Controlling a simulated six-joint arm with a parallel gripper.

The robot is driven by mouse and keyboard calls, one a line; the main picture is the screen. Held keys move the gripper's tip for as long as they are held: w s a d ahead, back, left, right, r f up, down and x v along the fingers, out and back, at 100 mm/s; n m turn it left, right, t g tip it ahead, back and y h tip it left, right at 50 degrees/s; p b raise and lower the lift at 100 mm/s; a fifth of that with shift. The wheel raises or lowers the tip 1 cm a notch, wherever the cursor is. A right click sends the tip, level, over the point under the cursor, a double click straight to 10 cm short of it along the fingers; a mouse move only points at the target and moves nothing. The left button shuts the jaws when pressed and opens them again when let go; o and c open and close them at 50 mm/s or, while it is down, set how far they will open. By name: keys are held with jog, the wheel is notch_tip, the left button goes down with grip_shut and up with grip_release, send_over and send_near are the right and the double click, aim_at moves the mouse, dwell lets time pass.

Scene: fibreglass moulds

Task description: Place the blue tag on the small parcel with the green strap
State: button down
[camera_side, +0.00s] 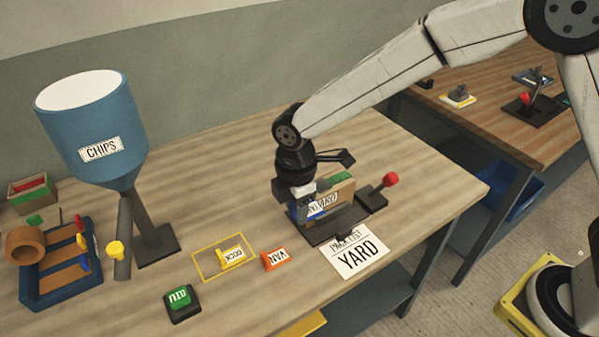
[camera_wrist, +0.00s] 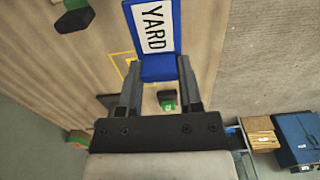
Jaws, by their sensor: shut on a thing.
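My gripper (camera_side: 300,208) is shut on the blue tag (camera_wrist: 158,68), whose white face reads YARD in the wrist view. In the side view the blue tag (camera_side: 318,209) is partly covered by my gripper, close in front of a small brown parcel (camera_side: 341,194). The parcel has a green strap (camera_side: 341,178) across its top and stands on a dark base (camera_side: 330,228). I cannot tell whether the tag touches the parcel.
A lever with a red knob (camera_side: 390,180) stands right of the parcel. A pick list reading YARD (camera_side: 358,252) lies in front. Left are an orange VAN tag (camera_side: 275,260), a yellow DOCK tag (camera_side: 233,257), a green button (camera_side: 180,300) and a tall CHIPS hopper (camera_side: 90,125).

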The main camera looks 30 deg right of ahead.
jog(key=d+m, duration=0.1)
jog(key=d+r+m, duration=0.1)
jog(key=m, duration=0.2)
jog(key=shift+d+r, duration=0.3)
jog(key=shift+d, duration=0.1)
jog(key=s+d+r+m, duration=0.3)
jog(key=d+m, duration=0.5)
jog(key=m, duration=0.7)
jog(key=s+d+r+m, duration=0.3)
jog(key=d+m, duration=0.6)
jog(key=m, duration=0.7)
jog(key=shift+s+r+m, duration=0.2)
jog(key=shift+r+m, duration=0.1)
jog(key=shift+r, duration=0.55)
jog(key=shift+w+f, duration=0.1)
jog(key=shift+w, duration=0.05)
send_over(348, 176)
jog(key=f, duration=0.8)
jog(key=shift+s+f, duration=0.1)
jog(key=shift+s, duration=0.3)
jog(key=shift+w+f, duration=0.45)
jog(key=shift+f, duration=0.05)
